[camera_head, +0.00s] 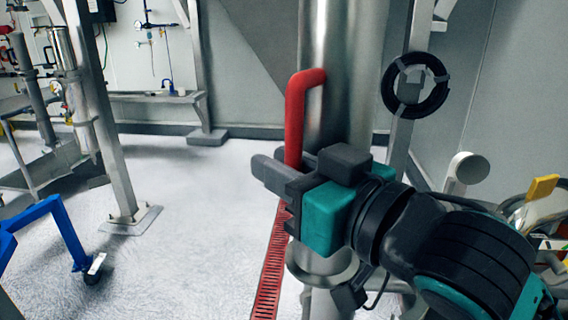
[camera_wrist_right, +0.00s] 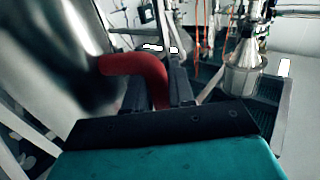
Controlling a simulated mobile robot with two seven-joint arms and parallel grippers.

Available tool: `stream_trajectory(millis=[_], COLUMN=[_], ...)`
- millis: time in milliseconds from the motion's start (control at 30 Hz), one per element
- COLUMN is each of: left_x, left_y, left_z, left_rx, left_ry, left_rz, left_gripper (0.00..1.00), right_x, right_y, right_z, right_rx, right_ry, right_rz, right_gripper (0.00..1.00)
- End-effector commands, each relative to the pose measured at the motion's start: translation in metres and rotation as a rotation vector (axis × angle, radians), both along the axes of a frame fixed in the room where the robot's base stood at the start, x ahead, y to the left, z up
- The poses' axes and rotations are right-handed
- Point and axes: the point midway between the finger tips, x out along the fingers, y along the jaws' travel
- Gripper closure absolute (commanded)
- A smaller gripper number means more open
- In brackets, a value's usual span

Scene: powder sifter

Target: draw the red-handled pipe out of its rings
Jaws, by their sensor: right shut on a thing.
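A wide steel pipe (camera_head: 345,60) stands upright in the middle of the head view, with a red handle (camera_head: 294,115) on its left side. My right gripper (camera_head: 280,172) reaches in from the right and is shut on the lower part of the red handle. In the right wrist view the red handle (camera_wrist_right: 140,65) bends down between the fingers of the right gripper (camera_wrist_right: 168,95), beside the pipe (camera_wrist_right: 60,45). A steel ring (camera_head: 325,272) goes around the pipe's lower part, below my gripper. The pipe's top is out of view. My left gripper does not show.
A black hose coil (camera_head: 417,112) hangs on a post right of the pipe. A red floor grate (camera_head: 270,265) runs below. A blue wheeled frame (camera_head: 60,225) and a steel leg (camera_head: 100,110) stand at left. Open floor (camera_head: 190,230) lies between.

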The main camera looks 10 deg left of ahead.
Motion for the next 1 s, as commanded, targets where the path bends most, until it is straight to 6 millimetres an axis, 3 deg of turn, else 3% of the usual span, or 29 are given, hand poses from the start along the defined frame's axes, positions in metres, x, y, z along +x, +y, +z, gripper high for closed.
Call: stream_trajectory(millis=[1000], left_x=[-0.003], left_y=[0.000], left_z=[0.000], left_rx=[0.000], left_ry=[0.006], left_rz=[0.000], left_gripper=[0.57], right_x=[-0.039], right_y=[0.022], right_z=[0.006], right_rx=[0.007], right_ry=[-0.014], right_rz=[0.003], right_gripper=[1.00])
